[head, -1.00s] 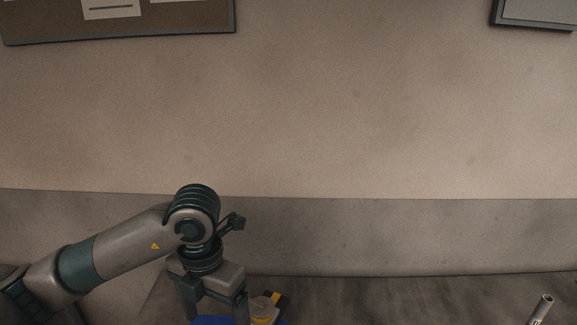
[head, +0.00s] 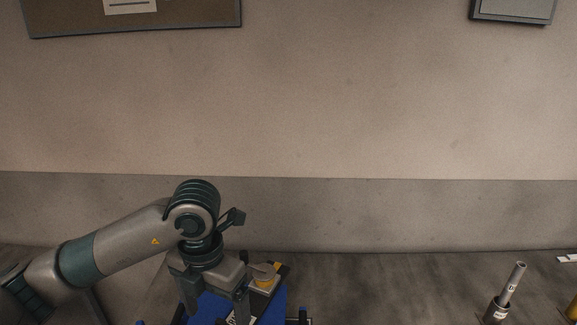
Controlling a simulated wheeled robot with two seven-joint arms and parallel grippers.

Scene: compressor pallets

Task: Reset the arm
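My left arm comes in from the left, and its gripper (head: 214,306) hangs downward at the bottom of the head view. Its two fingers stand apart, and the space between them shows the blue surface behind. A blue pallet (head: 273,309) lies below and behind the gripper, cut off by the bottom edge. A grey and yellow part (head: 264,279) shows just right of the gripper and looks apart from it. My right arm and gripper are out of view.
A grey tube (head: 513,283) stands tilted in a dark labelled holder (head: 496,311) at the lower right. A small white item (head: 567,258) and a yellow object (head: 573,308) are at the right edge. The grey surface (head: 400,285) between is clear, with a wall behind.

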